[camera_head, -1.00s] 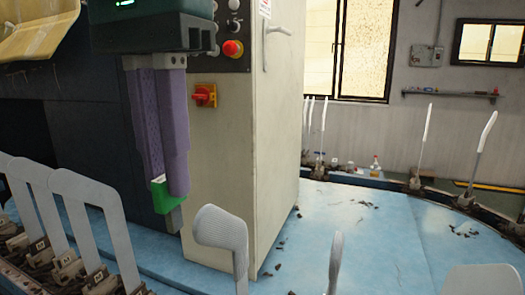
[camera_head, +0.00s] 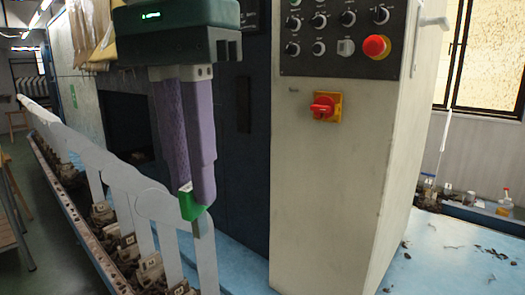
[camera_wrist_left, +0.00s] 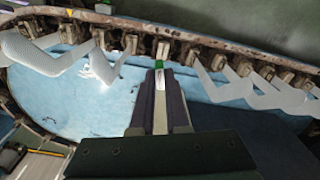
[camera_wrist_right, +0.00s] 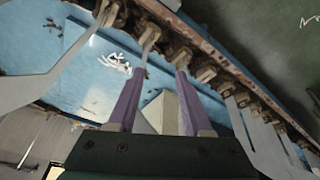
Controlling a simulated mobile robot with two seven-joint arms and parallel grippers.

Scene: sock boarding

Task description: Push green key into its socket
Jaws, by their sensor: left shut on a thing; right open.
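My left gripper (camera_head: 193,190) hangs with its purple fingers pointing down, shut on the green key (camera_head: 188,208). The green part shows at the fingertips, with a narrow grey metal piece (camera_head: 198,226) below it. In the left wrist view the key's green end (camera_wrist_left: 159,64) sits between the fingertips. In the head view the key overlaps a grey sock form; I cannot tell whether they touch. My right gripper is outside the head view; the right wrist view shows it (camera_wrist_right: 160,78) open and empty. I cannot pick out the key's socket for certain.
A pale control cabinet (camera_head: 322,190) stands to the right, with a red knob on a yellow plate (camera_head: 325,107) and a red button (camera_head: 376,47). A row of grey sock forms (camera_head: 150,207) runs along the left. The blue table (camera_head: 455,258) holds scattered dark bits.

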